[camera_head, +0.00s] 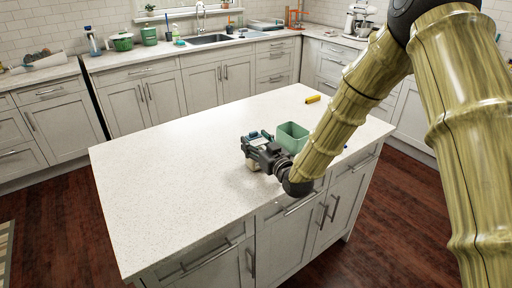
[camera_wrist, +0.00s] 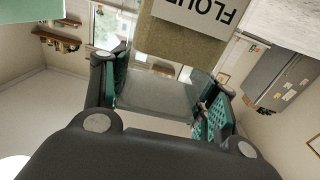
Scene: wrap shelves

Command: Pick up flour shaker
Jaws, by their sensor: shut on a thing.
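The flour shaker shows in the wrist view (camera_wrist: 180,45) as an olive-brown body with a white label reading "FLOUR" upside down. Its smooth greyish end lies between the teal finger pads of my gripper (camera_wrist: 165,88). My gripper is shut on it. In the head view, my gripper (camera_head: 258,146) is over the front part of the white island counter. A small tan part of the shaker (camera_head: 252,165) shows below the fingers; the rest is hidden by the gripper. I cannot tell whether the shaker touches the counter.
A green open box (camera_head: 292,136) stands just right of my gripper on the island (camera_head: 170,175). A small yellow object (camera_head: 313,99) lies further back right. The island's left side is clear. Back counters hold a sink (camera_head: 208,39), green containers (camera_head: 123,42) and a white mixer (camera_head: 360,18).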

